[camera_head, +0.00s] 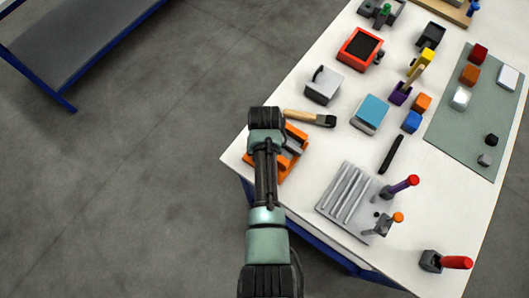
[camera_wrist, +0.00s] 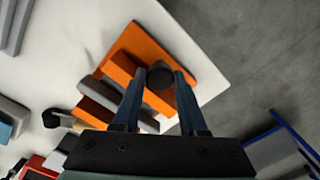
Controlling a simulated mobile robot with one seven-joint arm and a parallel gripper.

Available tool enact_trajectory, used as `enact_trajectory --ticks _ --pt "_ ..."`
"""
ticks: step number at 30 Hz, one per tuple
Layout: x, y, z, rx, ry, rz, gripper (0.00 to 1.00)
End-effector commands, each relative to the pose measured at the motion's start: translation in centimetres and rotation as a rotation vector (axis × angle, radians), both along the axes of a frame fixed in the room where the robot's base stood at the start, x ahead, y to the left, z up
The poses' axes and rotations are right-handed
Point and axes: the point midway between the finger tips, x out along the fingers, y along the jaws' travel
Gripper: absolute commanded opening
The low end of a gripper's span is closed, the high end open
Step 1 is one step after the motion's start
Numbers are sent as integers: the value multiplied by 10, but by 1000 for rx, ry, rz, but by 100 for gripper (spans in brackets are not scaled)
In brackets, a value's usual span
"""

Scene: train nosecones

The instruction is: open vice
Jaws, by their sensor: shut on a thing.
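The orange vice (camera_head: 291,153) sits at the left corner of the white table, partly hidden under my arm in the head view. In the wrist view the vice (camera_wrist: 142,48) shows its orange body and grey jaws (camera_wrist: 105,98). A dark round knob (camera_wrist: 160,77) at its end lies between my fingertips. My gripper (camera_wrist: 158,80) is shut on this knob, one finger on each side. In the head view the gripper and the knob are hidden by my arm. How far apart the vice jaws are is hard to tell.
A wooden-handled brush (camera_head: 310,118) lies close behind the vice on the white table (camera_head: 240,150). A grey grooved block (camera_head: 348,192) stands to its right. A grey box (camera_head: 323,86) and a blue-topped block (camera_head: 370,113) stand further back.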

Motion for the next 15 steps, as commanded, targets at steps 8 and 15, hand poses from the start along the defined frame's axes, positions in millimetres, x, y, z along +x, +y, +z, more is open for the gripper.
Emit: enact_trajectory --ticks 8,15 --pt "3 0 2 -1 -9 102 0" --pt "4 0 2 -1 -13 108 0"
